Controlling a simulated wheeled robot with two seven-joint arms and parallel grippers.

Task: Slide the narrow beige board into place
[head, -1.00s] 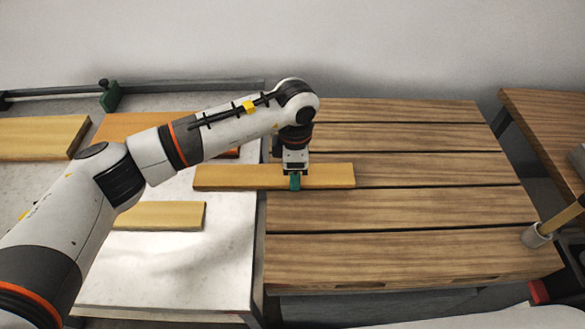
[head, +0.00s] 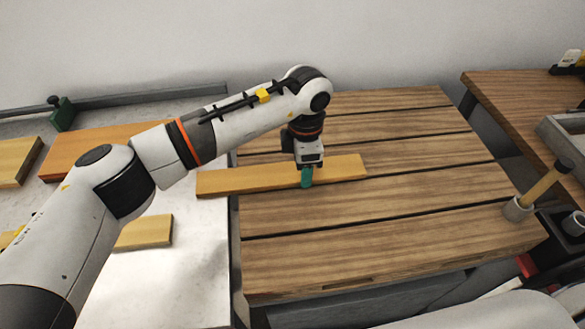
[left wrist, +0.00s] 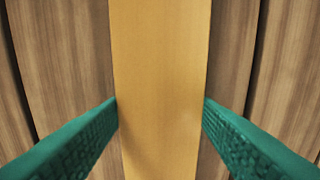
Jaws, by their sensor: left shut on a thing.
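The narrow beige board (head: 245,180) lies across the left part of the slatted wooden table, with its left end reaching over the table's left edge. My left gripper (head: 306,178) is shut on the board right of its middle. In the left wrist view the board (left wrist: 160,70) runs between the two green fingers (left wrist: 160,112), which touch its long sides. The slats show on both sides of it. Whether the board rests on the slats or hangs just above them I cannot tell. My right gripper is not in view.
The slatted wooden table (head: 400,230) is clear to the right of the board. A pale table (head: 190,270) at left holds an orange-brown board (head: 75,150) and shorter beige boards (head: 145,232). A wooden-handled tool stands in a cup (head: 518,210) at the table's right corner.

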